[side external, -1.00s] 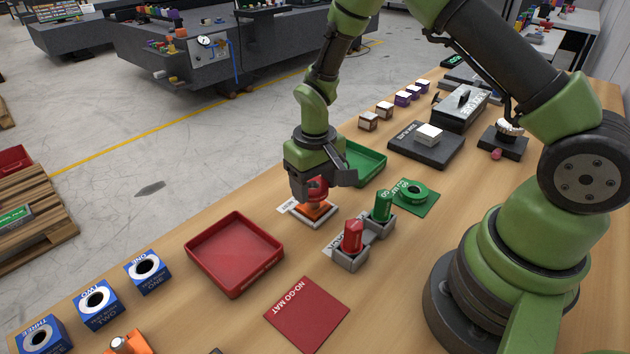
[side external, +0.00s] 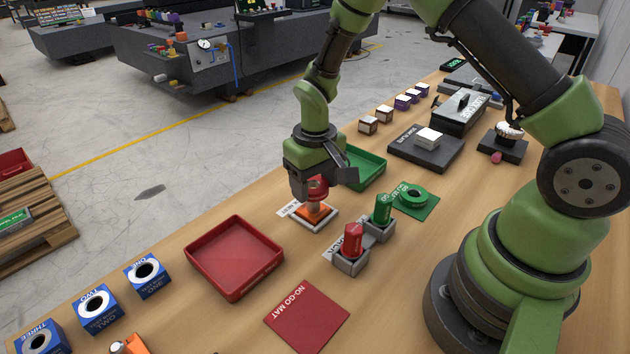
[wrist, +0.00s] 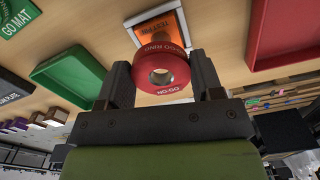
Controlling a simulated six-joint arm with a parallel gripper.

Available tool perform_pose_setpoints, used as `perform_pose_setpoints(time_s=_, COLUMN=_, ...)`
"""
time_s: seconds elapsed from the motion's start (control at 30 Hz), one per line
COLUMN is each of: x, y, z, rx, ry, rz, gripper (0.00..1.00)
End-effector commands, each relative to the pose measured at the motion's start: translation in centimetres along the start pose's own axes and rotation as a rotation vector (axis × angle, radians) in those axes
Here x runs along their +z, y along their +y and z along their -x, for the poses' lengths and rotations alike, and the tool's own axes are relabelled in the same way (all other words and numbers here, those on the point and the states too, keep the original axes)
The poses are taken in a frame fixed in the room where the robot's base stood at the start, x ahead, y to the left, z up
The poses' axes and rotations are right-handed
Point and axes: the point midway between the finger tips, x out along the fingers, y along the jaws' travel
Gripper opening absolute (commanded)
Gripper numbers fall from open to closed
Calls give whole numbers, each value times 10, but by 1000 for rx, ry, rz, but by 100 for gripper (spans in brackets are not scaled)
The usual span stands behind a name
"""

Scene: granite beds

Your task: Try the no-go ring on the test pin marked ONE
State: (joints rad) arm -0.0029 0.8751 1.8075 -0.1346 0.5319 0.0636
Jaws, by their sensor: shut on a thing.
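My gripper (side external: 317,194) is shut on the red no-go ring (side external: 318,185). In the wrist view the ring (wrist: 162,72), lettered NO-GO, sits between the two fingers (wrist: 164,85) with its hole open towards the camera. In the side view the ring is over an orange block (side external: 314,213) on a pale plate. The wrist view shows the orange block (wrist: 160,32) behind the ring, with a label. I cannot tell whether a pin is inside the ring or which number the block carries.
A red tray (side external: 270,280) stands left of the orange block, a green tray (side external: 372,172) behind. Red (side external: 352,240) and green (side external: 382,208) handled gauges stand close at right. The red NO-GO mat (side external: 306,316) is bare. Blue numbered blocks (side external: 148,277) line the left.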

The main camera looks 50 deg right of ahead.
Motion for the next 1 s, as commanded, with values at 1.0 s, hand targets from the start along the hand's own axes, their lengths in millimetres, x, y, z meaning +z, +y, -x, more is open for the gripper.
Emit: perform_pose_setpoints(time_s=1.0, x=-1, y=0, z=-10, rx=0, ry=2, rz=0, gripper=30)
